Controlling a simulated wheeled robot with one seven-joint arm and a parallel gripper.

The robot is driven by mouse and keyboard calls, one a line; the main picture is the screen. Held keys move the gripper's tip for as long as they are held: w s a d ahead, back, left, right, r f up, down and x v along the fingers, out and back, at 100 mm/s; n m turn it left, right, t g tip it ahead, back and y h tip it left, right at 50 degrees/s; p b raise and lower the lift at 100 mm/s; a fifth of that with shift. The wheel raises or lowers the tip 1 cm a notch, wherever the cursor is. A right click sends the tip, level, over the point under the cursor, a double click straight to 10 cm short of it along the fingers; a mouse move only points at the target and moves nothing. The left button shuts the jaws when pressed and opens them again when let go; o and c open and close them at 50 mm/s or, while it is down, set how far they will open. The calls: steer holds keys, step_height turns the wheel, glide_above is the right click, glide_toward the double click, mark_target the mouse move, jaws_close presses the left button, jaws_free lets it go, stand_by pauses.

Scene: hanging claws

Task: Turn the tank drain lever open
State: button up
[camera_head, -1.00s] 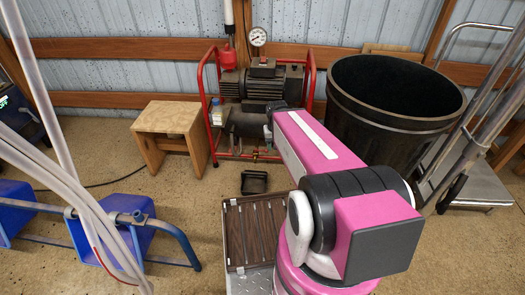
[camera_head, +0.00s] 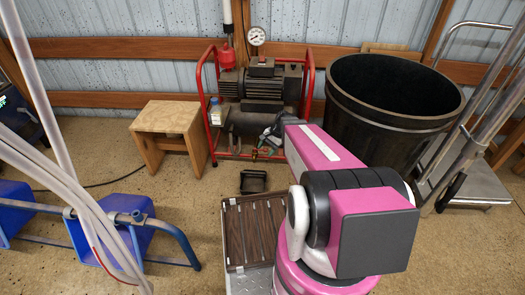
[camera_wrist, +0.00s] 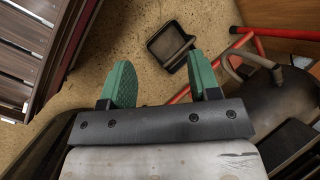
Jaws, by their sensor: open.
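The compressor's dark tank (camera_head: 240,122) lies low inside a red tube frame. In the wrist view the tank (camera_wrist: 262,98) shows at the right, beside red tubes. I cannot make out the drain lever now; my gripper covers the tank's lower right side in the head view.
A black tray (camera_head: 253,182) lies on the floor before the compressor; it also shows in the wrist view (camera_wrist: 152,46). A wooden stool (camera_head: 168,118) stands left. A big black bin (camera_head: 385,115) stands right. A brown slatted crate (camera_head: 229,235) is near my base.

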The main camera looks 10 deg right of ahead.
steer(key=w+d+f+m+y, duration=0.1)
steer(key=w+f+m+y, duration=0.3)
steer(key=w+f+m, duration=0.3)
steer(key=m+t+y, duration=0.6)
steer(key=m+t, duration=0.3)
steer(key=m, duration=0.6)
glide_toward(266, 150)
steer(key=w+a+f, duration=0.1)
steer(key=w, duration=0.1)
steer(key=x, duration=1)
steer(key=shift+a, duration=0.4)
jaws_close()
steer(key=shift+s, duration=0.15)
